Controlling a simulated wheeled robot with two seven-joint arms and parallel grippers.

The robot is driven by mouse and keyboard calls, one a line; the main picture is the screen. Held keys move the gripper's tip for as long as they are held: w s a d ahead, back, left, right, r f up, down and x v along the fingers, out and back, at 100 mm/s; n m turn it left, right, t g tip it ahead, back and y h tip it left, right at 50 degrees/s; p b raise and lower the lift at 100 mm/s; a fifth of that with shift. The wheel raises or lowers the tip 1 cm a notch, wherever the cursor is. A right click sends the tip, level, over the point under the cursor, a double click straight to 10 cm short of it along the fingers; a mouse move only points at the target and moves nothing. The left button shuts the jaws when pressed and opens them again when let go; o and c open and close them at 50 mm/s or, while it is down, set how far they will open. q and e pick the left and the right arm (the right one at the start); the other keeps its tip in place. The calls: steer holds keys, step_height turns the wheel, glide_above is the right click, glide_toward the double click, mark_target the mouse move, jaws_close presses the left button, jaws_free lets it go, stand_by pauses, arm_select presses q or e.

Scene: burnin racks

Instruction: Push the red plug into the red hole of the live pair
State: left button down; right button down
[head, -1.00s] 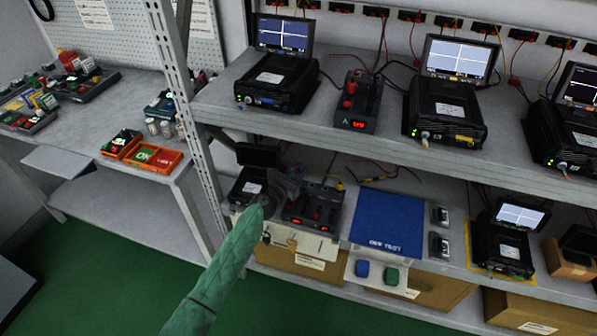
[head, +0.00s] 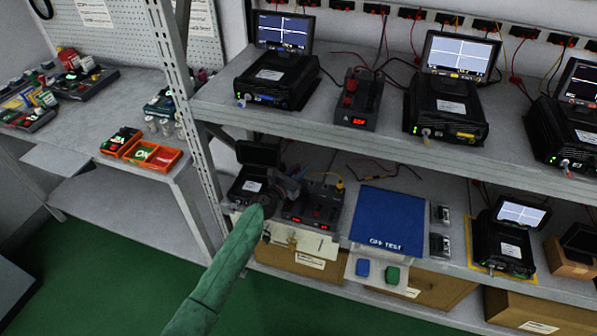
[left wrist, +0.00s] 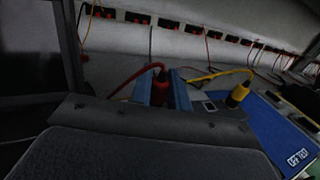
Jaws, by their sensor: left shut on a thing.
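My left gripper (head: 290,190) is over the black socket box (head: 312,210) on the lower shelf, and its fingers are shut. In the left wrist view the red plug (left wrist: 161,88) stands between the two bluish fingers, with a red cable running off to the left. The plug's lower end and the red hole are hidden behind the box's edge and the gripper. A yellow plug (left wrist: 238,94) stands at the right of the box, with a yellow cable. The box front has two lit red displays; I cannot tell which pair is live. My right gripper is not in view.
A small black device with a screen (head: 252,186) stands close left of the box. A blue mat (head: 388,220) lies to the right. The upper shelf (head: 300,128) overhangs behind, with another socket box (head: 358,108) and several instruments on it.

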arm_select(q)
steer(key=shift+f, duration=0.35)
stand_by(0.7)
steer(key=c, duration=0.9)
jaws_free()
steer(key=shift+o, duration=0.2)
steer(key=shift+r+p, duration=2.5)
steer(key=shift+r, duration=0.25)
